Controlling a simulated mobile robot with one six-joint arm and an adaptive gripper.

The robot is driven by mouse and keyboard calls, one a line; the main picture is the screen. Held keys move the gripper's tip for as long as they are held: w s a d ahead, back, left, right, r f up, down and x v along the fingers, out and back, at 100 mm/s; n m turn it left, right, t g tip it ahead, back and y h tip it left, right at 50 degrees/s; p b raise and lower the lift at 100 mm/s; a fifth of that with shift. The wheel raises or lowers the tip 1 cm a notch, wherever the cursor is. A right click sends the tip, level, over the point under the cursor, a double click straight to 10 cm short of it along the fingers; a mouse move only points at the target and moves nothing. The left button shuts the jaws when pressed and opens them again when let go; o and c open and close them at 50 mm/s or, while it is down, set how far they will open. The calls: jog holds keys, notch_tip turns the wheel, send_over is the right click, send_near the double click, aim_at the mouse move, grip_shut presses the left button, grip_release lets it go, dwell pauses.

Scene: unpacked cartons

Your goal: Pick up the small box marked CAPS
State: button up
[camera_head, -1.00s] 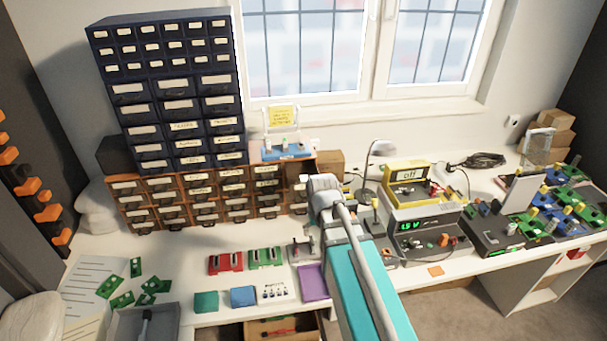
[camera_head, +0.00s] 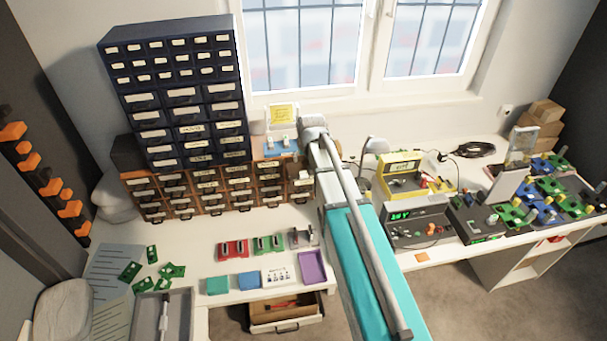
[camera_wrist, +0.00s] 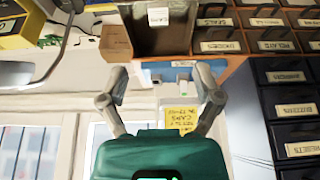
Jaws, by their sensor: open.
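The small box marked CAPS (camera_wrist: 173,17) shows in the wrist view at the top centre, as a pale labelled face at the dark open compartment (camera_wrist: 160,40). In the head view a pale face (camera_head: 300,184) shows at the compartment at the right end of the brown drawer cabinet. My gripper (camera_wrist: 160,68) is open and empty, its two fingers spread below the compartment in the wrist picture. The box is beyond the fingertips and apart from them. In the head view my arm hides the gripper.
A cardboard box (camera_wrist: 115,43) stands beside the compartment. A blue stand (camera_head: 278,147) with a yellow note (camera_head: 284,112) is on the cabinet top. Dark drawers (camera_head: 185,100) rise at left. Instruments (camera_head: 405,215) crowd the right; an open drawer (camera_head: 285,312) sticks out below the desk.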

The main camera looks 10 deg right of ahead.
aim_at(304, 174)
jog(key=shift+f, duration=0.15)
jog(key=b+x, duration=0.8)
jog(key=shift+w+f, duration=0.1)
jog(key=shift+f, duration=0.05)
dwell(0.6)
jog(key=shift+f, duration=0.1)
dwell(0.4)
jog(key=shift+b+x, duration=2.5)
jog(key=shift+x, duration=0.05)
jog(key=shift+d, duration=0.1)
grip_shut()
notch_tip(304, 174, up, 10)
jog(key=p, duration=1)
